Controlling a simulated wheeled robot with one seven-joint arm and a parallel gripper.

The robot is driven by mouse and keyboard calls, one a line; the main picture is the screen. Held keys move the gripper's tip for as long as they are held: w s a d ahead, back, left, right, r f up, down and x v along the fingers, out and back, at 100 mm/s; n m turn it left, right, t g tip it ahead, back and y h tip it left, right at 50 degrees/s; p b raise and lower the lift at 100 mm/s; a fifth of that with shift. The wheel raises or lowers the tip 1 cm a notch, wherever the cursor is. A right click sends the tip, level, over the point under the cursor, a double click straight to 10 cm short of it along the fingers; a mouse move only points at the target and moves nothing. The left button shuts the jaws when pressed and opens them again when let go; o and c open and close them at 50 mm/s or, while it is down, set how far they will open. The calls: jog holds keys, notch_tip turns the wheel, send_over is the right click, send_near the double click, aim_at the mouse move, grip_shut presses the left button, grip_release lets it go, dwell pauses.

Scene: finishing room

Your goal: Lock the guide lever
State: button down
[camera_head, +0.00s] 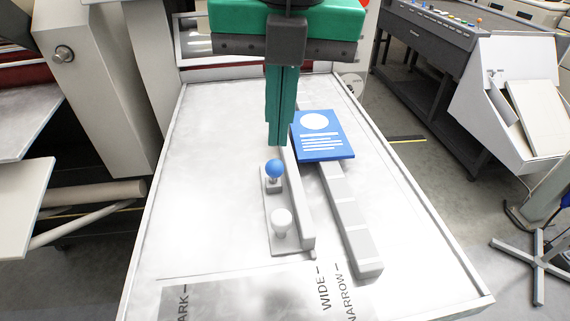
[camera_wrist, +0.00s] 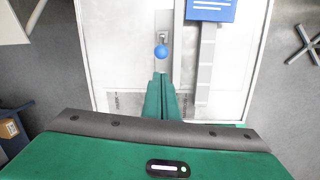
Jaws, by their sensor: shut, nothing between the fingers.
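A guide bar (camera_head: 295,200) with a flat base plate on its left lies on a white table. A lever with a blue ball knob (camera_head: 275,168) stands on that plate; it also shows in the wrist view (camera_wrist: 161,51). A white round knob (camera_head: 282,222) sits nearer on the same plate. My green gripper (camera_head: 278,145) points down, its fingers together and empty, just above the blue knob in the head picture. In the wrist view the fingertips (camera_wrist: 160,76) are just below the blue knob. I cannot tell whether they touch it.
A blue printed block (camera_head: 322,140) lies right of the guide bar, over a grey segmented strip (camera_head: 355,235). The white table (camera_head: 190,200) is bare on the left, with partly cropped "ARK", "WIDE" and "NARROW" marks at its near edge. Machines stand on both sides.

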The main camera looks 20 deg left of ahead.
aim_at(276, 173)
jog(key=f, duration=0.6)
jog(key=w+a+f, duration=0.1)
jog(key=f, duration=0.3)
jog(key=shift+s+d, duration=0.1)
jog(key=shift+r, duration=0.1)
